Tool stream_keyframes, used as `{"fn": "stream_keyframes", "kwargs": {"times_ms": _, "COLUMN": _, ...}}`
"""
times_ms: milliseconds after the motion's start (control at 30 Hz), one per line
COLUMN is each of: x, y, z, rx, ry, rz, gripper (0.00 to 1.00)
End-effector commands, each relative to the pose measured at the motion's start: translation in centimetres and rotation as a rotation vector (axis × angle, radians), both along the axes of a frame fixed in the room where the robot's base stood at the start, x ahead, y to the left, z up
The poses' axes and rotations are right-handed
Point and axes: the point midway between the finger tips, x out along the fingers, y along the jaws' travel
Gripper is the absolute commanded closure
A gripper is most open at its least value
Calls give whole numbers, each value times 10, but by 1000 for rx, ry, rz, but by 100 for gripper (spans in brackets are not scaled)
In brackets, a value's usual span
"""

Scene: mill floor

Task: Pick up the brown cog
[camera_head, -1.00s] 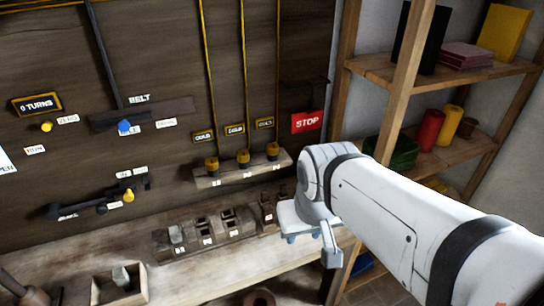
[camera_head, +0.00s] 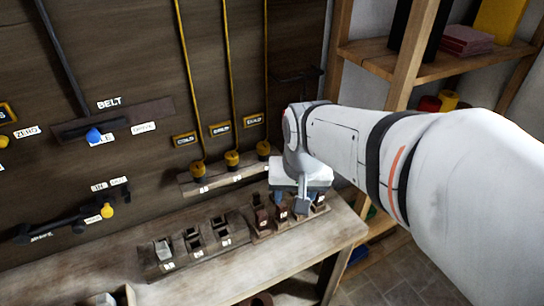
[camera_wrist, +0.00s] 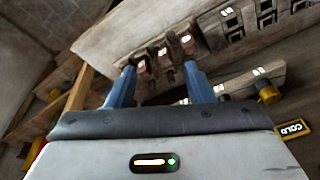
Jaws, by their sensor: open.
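Several dark brown pieces, tagged with small white labels, stand in the right end of a slotted wooden rack. One brown piece (camera_head: 261,216) shows clearly in the head view. I cannot make out cog teeth, or tell which one is the brown cog. My gripper (camera_head: 300,206) is above the rack's right end and hides part of the pieces there. In the wrist view, its blue fingers (camera_wrist: 160,70) are spread apart, with brown pieces (camera_wrist: 163,58) beyond and between the tips. The gripper is open and holds nothing visible.
The wooden bench (camera_head: 110,262) carries the rack (camera_head: 152,272), with a grey piece (camera_head: 163,252) in its left part. A shelf unit (camera_head: 385,66) stands close on the right.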

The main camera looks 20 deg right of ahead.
Motion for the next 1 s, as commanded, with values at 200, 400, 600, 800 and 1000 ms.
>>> {"fn": "stream_keyframes", "kwargs": {"times_ms": 200, "x": 66, "y": -31, "z": -32, "rx": 76, "ry": 98, "rz": -455, "gripper": 53}}
{"fn": "stream_keyframes", "kwargs": {"times_ms": 400, "x": 110, "y": -61, "z": -74, "rx": 117, "ry": 160, "rz": -828, "gripper": 53}}
{"fn": "stream_keyframes", "kwargs": {"times_ms": 600, "x": 130, "y": -78, "z": -103, "rx": 132, "ry": 189, "rz": -1040, "gripper": 53}}
{"fn": "stream_keyframes", "kwargs": {"times_ms": 800, "x": 134, "y": -82, "z": -123, "rx": 135, "ry": 198, "rz": -1091, "gripper": 53}}
{"fn": "stream_keyframes", "kwargs": {"times_ms": 1000, "x": 133, "y": -81, "z": -143, "rx": 135, "ry": 197, "rz": -1089, "gripper": 53}}
